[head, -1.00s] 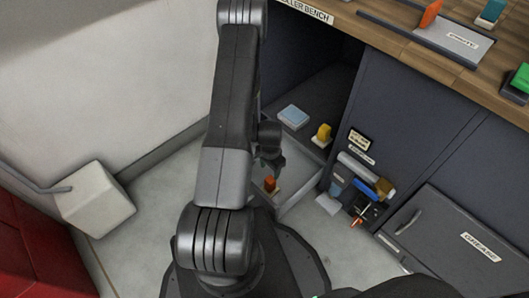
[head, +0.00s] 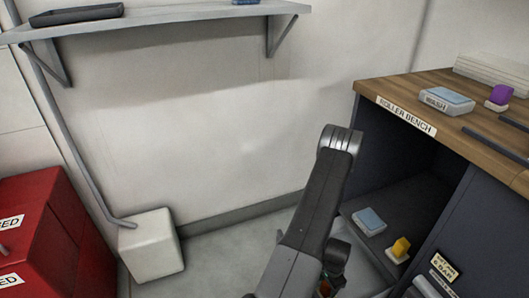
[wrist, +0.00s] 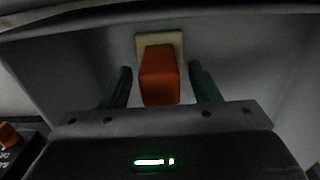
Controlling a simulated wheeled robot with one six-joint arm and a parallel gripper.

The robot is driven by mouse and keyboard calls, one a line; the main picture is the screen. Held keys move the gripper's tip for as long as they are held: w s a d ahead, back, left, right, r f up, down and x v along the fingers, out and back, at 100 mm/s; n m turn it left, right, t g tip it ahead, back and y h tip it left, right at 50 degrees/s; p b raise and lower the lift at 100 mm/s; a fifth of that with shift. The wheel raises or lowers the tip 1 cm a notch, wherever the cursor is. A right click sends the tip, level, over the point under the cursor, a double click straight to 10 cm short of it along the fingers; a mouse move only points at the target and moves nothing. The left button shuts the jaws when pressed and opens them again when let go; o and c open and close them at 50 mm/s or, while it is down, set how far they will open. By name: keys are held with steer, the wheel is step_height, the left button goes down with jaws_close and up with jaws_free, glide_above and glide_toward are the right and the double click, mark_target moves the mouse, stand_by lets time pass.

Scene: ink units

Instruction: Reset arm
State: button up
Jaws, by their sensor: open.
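My arm (head: 318,205) rises from the bottom of the head view, bent at a grey ribbed joint near the middle. My gripper (wrist: 160,85) is open in the wrist view, with dark green fingers apart on either side of an orange block (wrist: 160,76). The block has a cream base (wrist: 178,42) and shows no finger touching it. It appears to be in a grey drawer or tray (wrist: 60,55). In the head view my gripper is mostly hidden behind the arm.
The roller bench (head: 372,93) stands right, with an open bay holding a blue-topped box (head: 369,220) and a yellow block (head: 401,247). A red cabinet (head: 75,225) and a white box (head: 151,247) stand left. A wall shelf (head: 190,22) hangs above.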

steer(key=shift+r, duration=0.45)
step_height(320, 180, down, 3)
steer(key=shift+b, duration=0.65)
step_height(320, 180, up, 12)
steer(key=p, duration=0.4)
steer(key=shift+r+p, duration=0.15)
steer(key=shift+p, duration=0.25)
step_height(320, 180, down, 13)
steer(key=b, duration=0.5)
step_height(320, 180, up, 11)
steer(key=p, duration=0.4)
steer(key=shift+r, duration=0.2)
steer(key=w+a+r+n+p, duration=0.3)
steer(key=a+r+p, duration=0.4)
steer(key=r+p, duration=0.3)
steer(key=w+a+r+n+p, duration=0.4)
steer(key=a+r+n+p, duration=0.2)
steer(key=r, duration=0.5)
steer(key=w+a+r+n+p, duration=0.4)
steer(key=a+r+p, duration=0.6)
steer(key=p, duration=0.3)
steer(key=shift+r+n+p, duration=0.3)
steer(key=shift+r, duration=0.5)
